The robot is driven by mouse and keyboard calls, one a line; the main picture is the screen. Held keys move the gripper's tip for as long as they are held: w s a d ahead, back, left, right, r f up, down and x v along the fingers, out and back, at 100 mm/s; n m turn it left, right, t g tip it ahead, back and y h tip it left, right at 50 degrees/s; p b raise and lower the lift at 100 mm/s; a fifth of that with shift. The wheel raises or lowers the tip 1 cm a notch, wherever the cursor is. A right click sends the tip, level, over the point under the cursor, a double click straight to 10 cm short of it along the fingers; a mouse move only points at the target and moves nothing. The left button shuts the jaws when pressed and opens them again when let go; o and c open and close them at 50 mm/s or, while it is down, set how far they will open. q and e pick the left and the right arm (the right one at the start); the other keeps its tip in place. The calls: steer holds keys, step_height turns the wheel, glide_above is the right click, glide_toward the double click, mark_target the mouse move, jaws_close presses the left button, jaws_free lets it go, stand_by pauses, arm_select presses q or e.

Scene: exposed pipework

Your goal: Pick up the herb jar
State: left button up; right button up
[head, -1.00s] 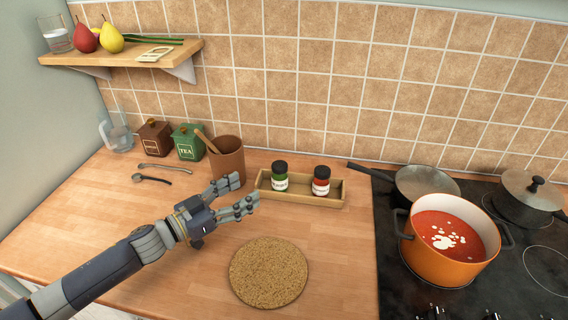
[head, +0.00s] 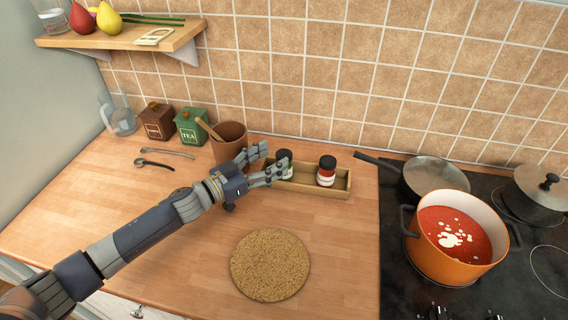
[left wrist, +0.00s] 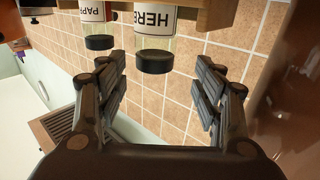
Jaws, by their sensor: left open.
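The herb jar (head: 285,156), with a dark lid and green contents, stands in the left part of a shallow wooden tray (head: 318,191). My left gripper (head: 275,160) is open at the jar's left side and its fingers partly hide the jar. In the left wrist view, which is upside down, the herb jar (left wrist: 154,20) shows its "HERB" label and dark lid. The open fingers of my left gripper (left wrist: 160,66) lie to either side of the lid, apart from it. My right gripper is not in view.
A paprika jar (head: 326,171) stands right of the herb jar in the tray. A brown pot (head: 229,148) with a wooden utensil is close behind my gripper. A cork mat (head: 270,265) lies in front. An orange soup pot (head: 448,268) and pans stand on the hob at right.

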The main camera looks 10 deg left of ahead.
mark_target(282, 154)
arm_select(q)
steer(key=x, duration=0.1)
steer(key=p+x, duration=0.1)
steer(key=x, duration=0.1)
steer(key=shift+d+r, duration=0.15)
steer(key=shift+d, duration=0.35)
steer(key=shift+w+d, duration=0.25)
steer(key=shift+w, duration=0.15)
steer(key=shift+s+a, duration=0.1)
steer(key=c, duration=1.2)
